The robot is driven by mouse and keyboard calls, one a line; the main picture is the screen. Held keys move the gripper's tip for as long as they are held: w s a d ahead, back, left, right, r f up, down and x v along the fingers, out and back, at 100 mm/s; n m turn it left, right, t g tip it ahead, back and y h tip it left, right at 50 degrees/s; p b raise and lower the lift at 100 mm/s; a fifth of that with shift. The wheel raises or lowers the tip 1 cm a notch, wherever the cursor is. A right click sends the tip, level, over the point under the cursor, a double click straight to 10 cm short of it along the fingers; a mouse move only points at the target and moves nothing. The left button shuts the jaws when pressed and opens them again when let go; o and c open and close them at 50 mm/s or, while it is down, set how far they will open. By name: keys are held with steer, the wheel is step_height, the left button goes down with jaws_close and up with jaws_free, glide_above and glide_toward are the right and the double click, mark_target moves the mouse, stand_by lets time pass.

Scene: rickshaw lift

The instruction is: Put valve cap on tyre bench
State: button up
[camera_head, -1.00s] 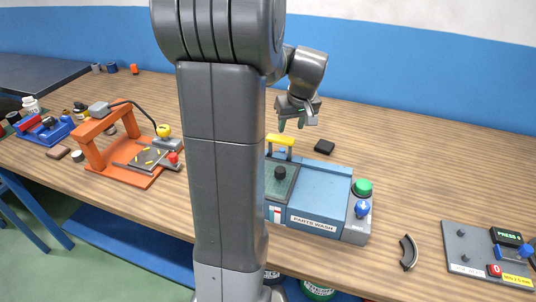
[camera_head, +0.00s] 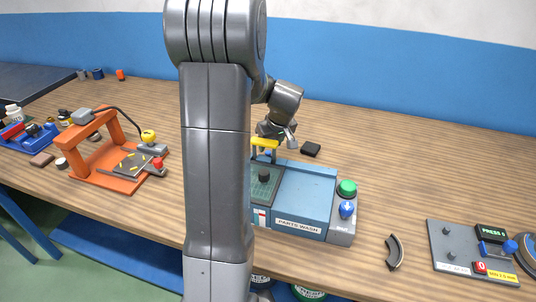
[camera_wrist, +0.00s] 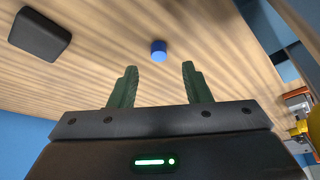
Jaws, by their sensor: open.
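My gripper (camera_head: 265,153) hangs over the table behind the parts-wash box, low and partly hidden by my own arm. In the wrist view my gripper (camera_wrist: 158,85) has its two green fingers wide apart, with nothing between them. A small blue cylinder (camera_wrist: 159,50), which looks like the valve cap, stands on the wooden table just beyond the fingertips, roughly centred between them and not touched. I cannot make out the blue cylinder in the head view. I cannot tell which fixture is the tyre bench.
A black block (camera_head: 310,149) lies beside my gripper; it also shows in the wrist view (camera_wrist: 40,33). The blue parts-wash box (camera_head: 305,195) has a yellow handle (camera_head: 265,143). An orange frame (camera_head: 78,152) stands left, a grey board (camera_head: 448,258) right.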

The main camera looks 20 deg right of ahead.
mark_target(268, 152)
steer(key=x, duration=0.4)
steer(key=shift+s+d+f, duration=0.1)
steer(key=shift+s+f, duration=0.05)
steer(key=shift+f, duration=0.05)
steer(key=c, duration=0.9)
